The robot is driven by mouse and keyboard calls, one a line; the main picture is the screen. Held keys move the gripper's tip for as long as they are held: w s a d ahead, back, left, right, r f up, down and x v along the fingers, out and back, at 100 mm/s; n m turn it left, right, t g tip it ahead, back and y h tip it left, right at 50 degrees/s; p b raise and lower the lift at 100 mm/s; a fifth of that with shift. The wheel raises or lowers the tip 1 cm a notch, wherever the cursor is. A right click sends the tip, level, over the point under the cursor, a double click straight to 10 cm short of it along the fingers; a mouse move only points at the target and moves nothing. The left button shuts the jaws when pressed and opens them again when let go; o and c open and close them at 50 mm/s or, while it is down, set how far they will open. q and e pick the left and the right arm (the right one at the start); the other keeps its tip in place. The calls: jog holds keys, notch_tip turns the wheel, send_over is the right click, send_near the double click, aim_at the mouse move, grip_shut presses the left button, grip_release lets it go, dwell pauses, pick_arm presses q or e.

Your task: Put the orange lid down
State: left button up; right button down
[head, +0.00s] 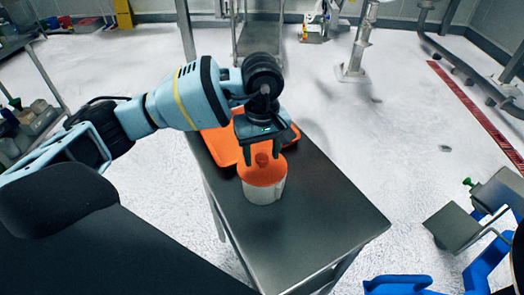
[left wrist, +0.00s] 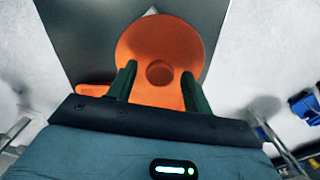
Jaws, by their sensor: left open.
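The round orange lid (head: 264,174) with a small knob on top sits on a white container (head: 265,193) on the metal table. My left gripper (head: 262,156) points down over the lid, open, with its two green fingers on either side of the knob. In the left wrist view the lid (left wrist: 160,43) fills the upper middle. The fingers of my left gripper (left wrist: 159,75) are spread apart with the knob between their tips, and I see no contact with it. My right gripper is not in view.
An orange tray (head: 222,146) lies on the table behind the container, partly hidden by my left arm. The near part of the metal table (head: 318,218) is bare. Blue objects (head: 398,285) and a grey panel (head: 452,228) stand at the lower right, apart from the table.

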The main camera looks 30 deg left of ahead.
aim_at(262, 156)
pick_arm(q)
jog(key=shift+r, duration=0.15)
jog(key=shift+r, duration=0.3)
notch_tip(262, 156, up, 12)
jog(key=shift+f, duration=0.25)
dwell(0.4)
